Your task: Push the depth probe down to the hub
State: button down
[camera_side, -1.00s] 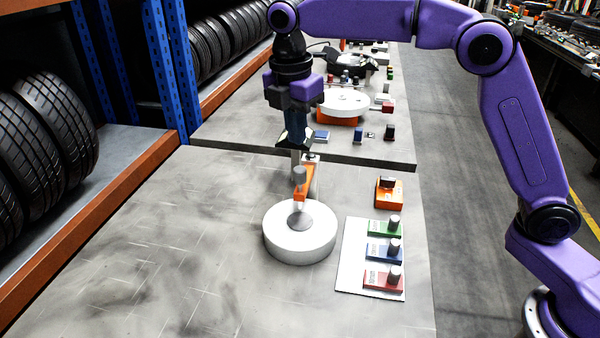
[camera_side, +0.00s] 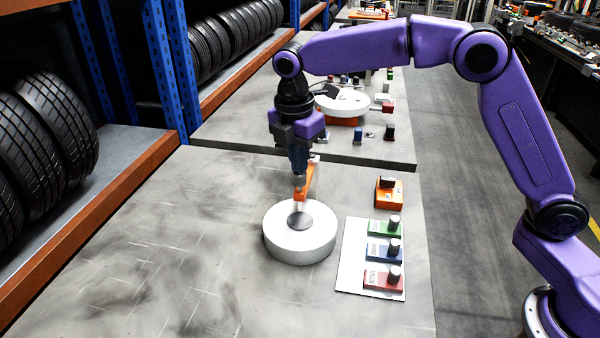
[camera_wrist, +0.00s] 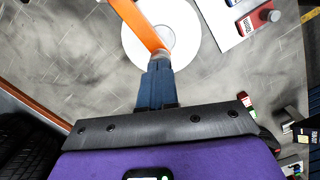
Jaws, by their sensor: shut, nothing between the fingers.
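The depth probe is an orange arm (camera_side: 308,178) with a grey knob on top (camera_side: 299,183) and a thin pale rod (camera_side: 299,206) below. It stands over a white wheel-like disc (camera_side: 283,246) with a grey hub (camera_side: 300,221) in its middle. My gripper (camera_side: 299,176) is shut and empty, pointing down right over the knob, and appears to touch its top. In the wrist view, the blue fingers (camera_wrist: 158,75) meet the knob (camera_wrist: 161,54) beside the orange arm (camera_wrist: 137,22). I cannot tell whether the rod tip touches the hub.
A white board (camera_side: 352,267) right of the disc carries green (camera_side: 377,228), blue (camera_side: 376,250) and red (camera_side: 375,278) blocks with grey knobs. An orange box (camera_side: 389,196) stands behind it. The bench left of the disc is clear. A tyre rack (camera_side: 60,140) lines the left.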

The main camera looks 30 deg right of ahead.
dwell(0.3)
jog(key=shift+f, duration=1.45)
jog(key=shift+r, duration=0.1)
jog(key=a, duration=0.2)
jog(key=s+a+r, duration=0.1)
jog(key=shift+r, duration=0.1)
notch_tip(320, 180, up, 17)
jog(key=a, duration=0.1)
jog(key=shift+s+a, duration=0.25)
